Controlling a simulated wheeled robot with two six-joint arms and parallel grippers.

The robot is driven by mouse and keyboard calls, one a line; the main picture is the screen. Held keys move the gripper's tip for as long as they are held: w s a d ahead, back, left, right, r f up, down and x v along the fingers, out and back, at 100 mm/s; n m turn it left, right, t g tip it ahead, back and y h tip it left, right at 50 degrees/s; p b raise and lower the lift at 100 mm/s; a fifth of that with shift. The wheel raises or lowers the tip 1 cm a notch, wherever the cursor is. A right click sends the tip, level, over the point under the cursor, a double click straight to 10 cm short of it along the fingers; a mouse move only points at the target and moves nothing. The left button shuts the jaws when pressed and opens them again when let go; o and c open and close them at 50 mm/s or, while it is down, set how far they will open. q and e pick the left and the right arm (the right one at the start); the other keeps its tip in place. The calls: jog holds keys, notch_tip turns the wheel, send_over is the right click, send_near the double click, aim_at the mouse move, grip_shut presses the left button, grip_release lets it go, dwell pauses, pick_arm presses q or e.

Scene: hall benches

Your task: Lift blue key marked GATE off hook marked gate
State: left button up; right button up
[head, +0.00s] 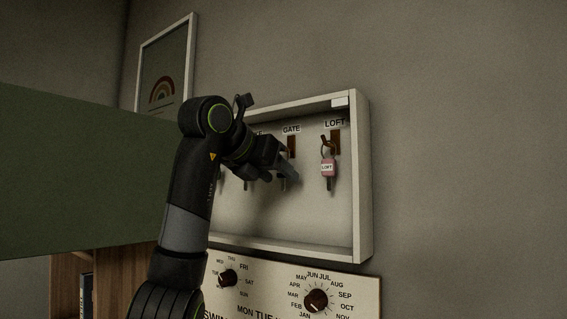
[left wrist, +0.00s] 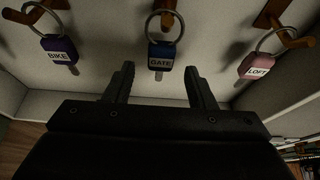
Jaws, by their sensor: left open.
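The blue key marked GATE (left wrist: 161,58) hangs by its ring from a brown hook (left wrist: 163,8) in the left wrist view. In the head view the hook marked GATE (head: 291,146) shows under its label, and my gripper mostly hides the key. My left gripper (left wrist: 159,82) is open, with one finger on each side below the blue tag. The fingers look empty, and I cannot tell how far the tag is from them in depth. My right gripper is not in view.
The pink key marked LOFT (head: 328,168) hangs to the right, and a purple key marked BIKE (left wrist: 58,48) hangs to the left. The white cabinet frame (head: 362,180) surrounds the hooks. A panel with dials (head: 316,300) sits below, and a green panel (head: 80,170) stands at left.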

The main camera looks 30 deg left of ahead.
aim_at(281, 178)
pick_arm(q)
jog(key=shift+p+x, duration=0.45)
jog(key=shift+x, duration=0.65)
jog(key=shift+w+f, duration=0.15)
jog(key=shift+w, duration=0.25)
jog(key=shift+c, duration=0.3)
jog(key=shift+s, duration=0.1)
jog(key=shift+c, duration=1.1)
jog(key=c, duration=0.8)
